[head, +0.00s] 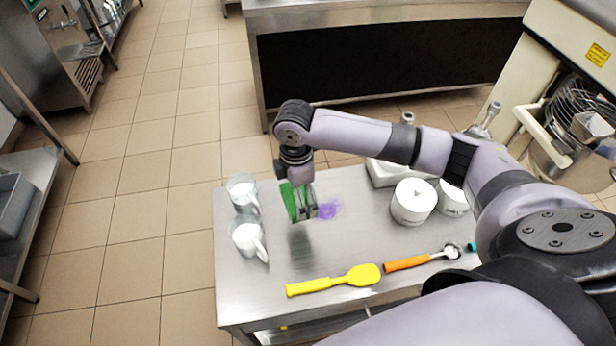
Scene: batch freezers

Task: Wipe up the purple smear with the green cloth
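The purple smear (329,210) is on the steel table top, just right of my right gripper (308,213). My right gripper points down and is shut on the green cloth (290,202), which hangs upright at its left side. A dark shadow on the table lies below the cloth, and the cloth seems to be a little above the surface. Part of the cloth is hidden by the fingers. My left gripper is not in view.
On the steel table (232,300) stand two white pitchers (246,240) (240,192) at the left. A yellow spatula (335,281) and an orange-handled scoop (408,263) lie in front. White tubs (412,202) stand at the right. The table middle is clear.

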